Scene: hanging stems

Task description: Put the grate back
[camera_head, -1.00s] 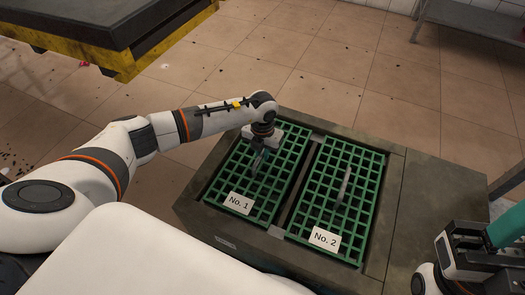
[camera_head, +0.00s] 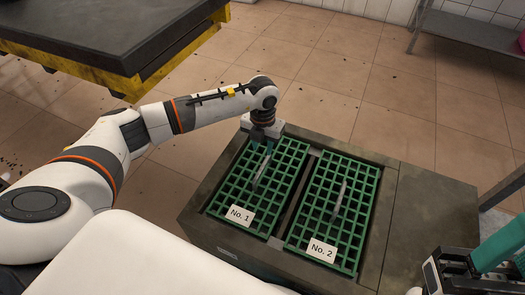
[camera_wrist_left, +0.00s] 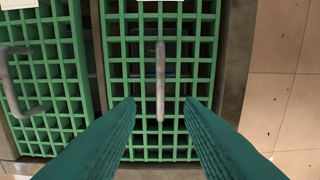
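Green grate No. 1 (camera_head: 283,177) lies in the left opening of a grey concrete block. Its grey bar handle (camera_head: 259,180) stands up along its middle. Green grate No. 2 (camera_head: 361,198) lies in the right opening with a similar handle. My left gripper (camera_head: 265,147) is over the far end of grate No. 1. In the left wrist view, its teal fingers (camera_wrist_left: 158,112) are spread wide, with the No. 1 handle (camera_wrist_left: 160,80) showing between them and apart from both. My right gripper (camera_head: 492,258) is partly cut off at the lower right; its finger opening cannot be made out.
The concrete block (camera_head: 430,215) has bare top surface right of the grates. A dark table with a yellow-edged frame (camera_head: 120,80) stands at the upper left. A metal shelf (camera_head: 480,28) is at the upper right.

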